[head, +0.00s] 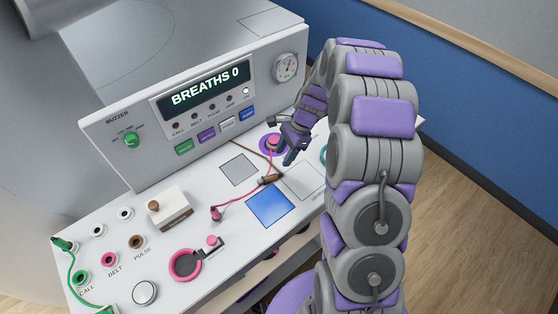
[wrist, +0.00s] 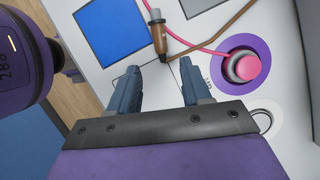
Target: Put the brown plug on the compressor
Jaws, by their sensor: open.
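The brown plug (head: 268,180) lies on the white console top at the end of a brown cable, beside the blue square. In the wrist view the brown plug (wrist: 158,34) has a pale tip and lies just beyond the fingertips, crossed by a pink cable. My gripper (head: 291,157) is low over the console; in the wrist view my gripper (wrist: 158,78) is open, with nothing between its fingers. No readable label marks the compressor. A white block (head: 174,219) with a brown knob on top stands at the left of the console; I cannot tell if it is the compressor.
A pink plug (head: 216,214), a pink ring (head: 185,264) and several coloured sockets are on the console. The upright panel (head: 205,125) stands behind. The blue square (head: 269,207) is clear.

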